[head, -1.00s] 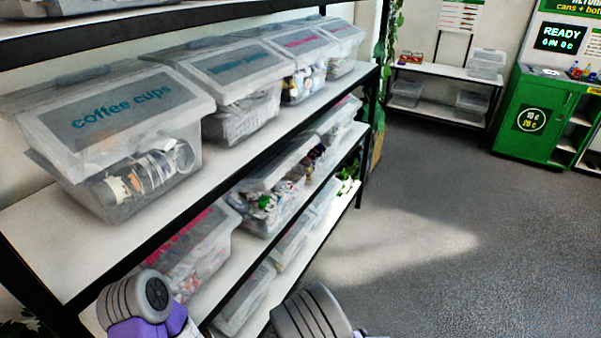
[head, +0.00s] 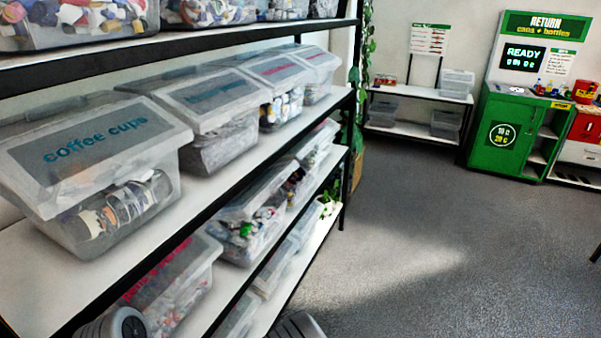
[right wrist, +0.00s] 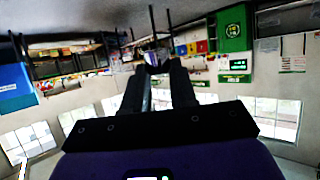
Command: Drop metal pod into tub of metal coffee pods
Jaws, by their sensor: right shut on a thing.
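In the right wrist view my right gripper (right wrist: 153,72) is shut on a small pod (right wrist: 152,60) at its fingertips; the pod is dark and small, so its metal finish is hard to make out. In the head view neither gripper shows, only parts of my arms at the bottom edge. Several clear lidded tubs stand on the shelves at left. The front one, a coffee cups tub (head: 95,205), has a readable label. The other labels are too small or angled to read, so I cannot tell which tub is for metal coffee pods.
The black-framed shelf rack (head: 75,285) fills the left side. A green return machine (head: 515,120) stands at the back right, with a red and white cabinet (head: 586,135) beside it. A low table (head: 420,95) stands against the back wall. The grey floor (head: 430,260) between is open.

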